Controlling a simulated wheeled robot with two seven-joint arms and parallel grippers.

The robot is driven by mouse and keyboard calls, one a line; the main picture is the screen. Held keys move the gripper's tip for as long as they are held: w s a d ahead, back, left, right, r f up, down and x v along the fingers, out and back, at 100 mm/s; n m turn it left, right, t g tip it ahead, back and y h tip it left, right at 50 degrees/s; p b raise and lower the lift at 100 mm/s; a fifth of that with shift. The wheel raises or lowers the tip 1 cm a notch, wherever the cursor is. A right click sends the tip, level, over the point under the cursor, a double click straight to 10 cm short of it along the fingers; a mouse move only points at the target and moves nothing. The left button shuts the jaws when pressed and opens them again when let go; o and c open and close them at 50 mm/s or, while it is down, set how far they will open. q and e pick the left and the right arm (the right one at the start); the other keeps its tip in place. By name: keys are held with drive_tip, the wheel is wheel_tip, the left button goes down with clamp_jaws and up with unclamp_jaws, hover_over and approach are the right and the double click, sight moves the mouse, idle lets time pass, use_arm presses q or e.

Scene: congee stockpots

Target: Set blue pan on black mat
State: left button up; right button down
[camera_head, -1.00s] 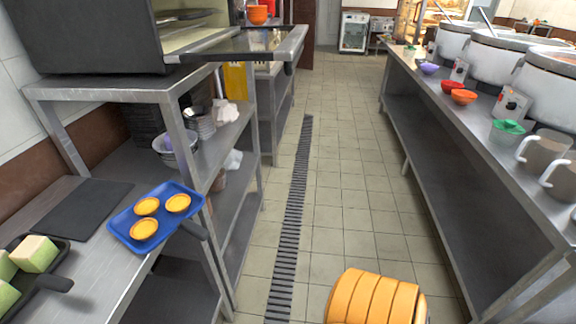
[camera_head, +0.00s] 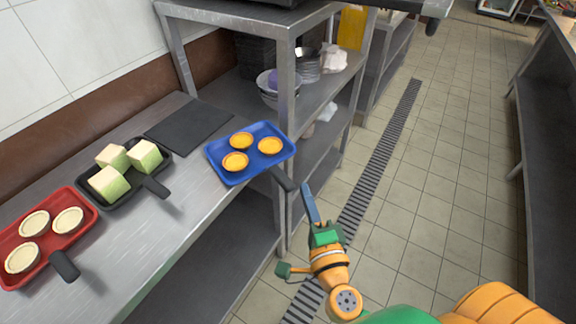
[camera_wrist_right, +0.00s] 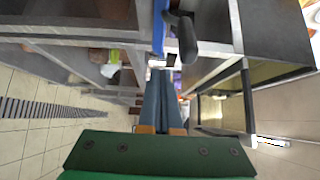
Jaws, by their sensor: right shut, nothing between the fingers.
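The blue pan (camera_head: 226,177) sits at the right end of the steel counter, with several small yellow tarts in it. Its dark handle (camera_head: 284,179) points right, past the counter edge. The black mat (camera_head: 188,126) lies flat and bare on the counter, just left of and behind the pan. My right gripper (camera_head: 308,190) is beside the handle's end, off the counter edge; its fingers are together with nothing between them. In the right wrist view the fingers (camera_wrist_right: 160,85) point toward the handle (camera_wrist_right: 183,38) and the pan's blue edge (camera_wrist_right: 159,25). My left gripper is out of view.
A black pan (camera_head: 126,199) with green-and-white cubes and a red pan (camera_head: 73,240) with pale tarts stand left on the counter. A steel shelf (camera_head: 240,16) with bowls rises behind the blue pan. The tiled floor (camera_head: 420,160) is open to the right.

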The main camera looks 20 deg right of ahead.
sight(281, 161)
drive_tip(key=w, duration=0.3)
drive_tip(key=w+a, duration=0.1)
drive_tip(key=w, duration=0.3)
drive_tip(key=shift+a, duration=0.2)
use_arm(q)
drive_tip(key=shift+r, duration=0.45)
use_arm(e)
drive_tip(key=shift+w+a, duration=0.25)
drive_tip(key=shift+w, duration=0.1)
drive_tip(key=shift+w, duration=0.1)
